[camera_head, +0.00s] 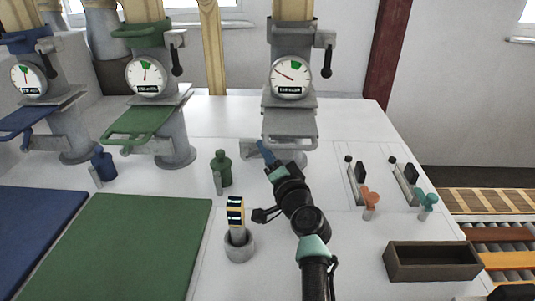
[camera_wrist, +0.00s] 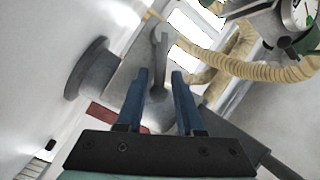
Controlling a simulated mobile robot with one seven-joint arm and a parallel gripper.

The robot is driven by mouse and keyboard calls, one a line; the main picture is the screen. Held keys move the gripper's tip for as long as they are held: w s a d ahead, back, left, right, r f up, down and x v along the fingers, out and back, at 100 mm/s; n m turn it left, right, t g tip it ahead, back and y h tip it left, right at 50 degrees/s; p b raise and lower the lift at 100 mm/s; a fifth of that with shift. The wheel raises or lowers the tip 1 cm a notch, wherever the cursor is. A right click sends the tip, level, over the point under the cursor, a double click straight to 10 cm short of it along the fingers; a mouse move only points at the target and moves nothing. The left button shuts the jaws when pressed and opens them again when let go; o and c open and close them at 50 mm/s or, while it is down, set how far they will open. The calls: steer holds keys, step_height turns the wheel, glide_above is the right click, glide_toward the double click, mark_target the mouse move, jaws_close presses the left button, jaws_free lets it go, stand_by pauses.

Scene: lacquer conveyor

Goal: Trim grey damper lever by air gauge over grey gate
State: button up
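The grey station's damper lever (camera_head: 326,63) has a dark handle hanging down from a grey bracket, right of its column. The air gauge (camera_head: 291,77) beside it has its needle pointing up-left, outside the green sector near the top. The grey gate (camera_head: 289,123) is a flat plate below the gauge. My gripper (camera_head: 262,146) is low, at the gate's lower left, well apart from the lever. In the wrist view its blue fingers (camera_wrist: 160,74) are spread, with a grey rod-like part showing between and beyond them. I cannot tell whether they touch it.
Green (camera_head: 145,76) and blue (camera_head: 28,78) stations with gauges stand to the left. Sliders (camera_head: 351,180) and a brown tray (camera_head: 432,264) lie right.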

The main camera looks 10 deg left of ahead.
jaws_close()
steer(key=shift+f, duration=0.1)
stand_by(1.1)
